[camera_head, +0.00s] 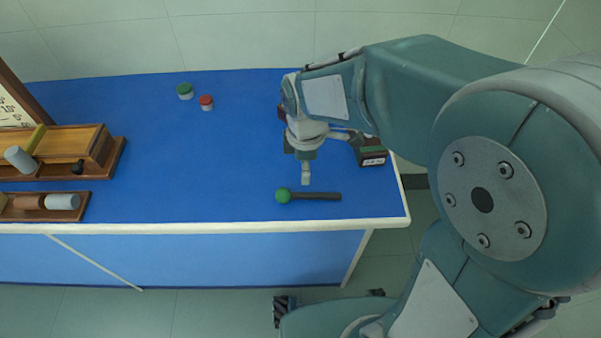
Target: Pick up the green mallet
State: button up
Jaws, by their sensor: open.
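The green mallet (309,196) lies on the blue bench top near its front right edge. Its round green head (283,195) points left and its dark handle points right. My gripper (306,180) hangs just behind and above the mallet's handle, with its tip pointing down. It is open and holds nothing. I see it nearly edge-on, so the gap between the fingers is hard to make out. I cannot tell how far above the bench the fingertips are.
A green-lidded jar (185,91) and a red-lidded jar (206,103) stand at the back. Wooden apparatus (75,150) and a tray with cylinders (85,207) are at left. A dark box (372,156) sits behind my gripper at right. The middle of the bench is clear.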

aim_at(303, 194)
notch_tip(303, 194, down, 5)
jog(key=shift+d+r, duration=0.15)
jog(key=shift+r, duration=0.05)
jog(key=f, duration=0.6)
jog(key=shift+a+f, duration=0.2)
jog(key=shift+a, duration=0.15)
grip_shut()
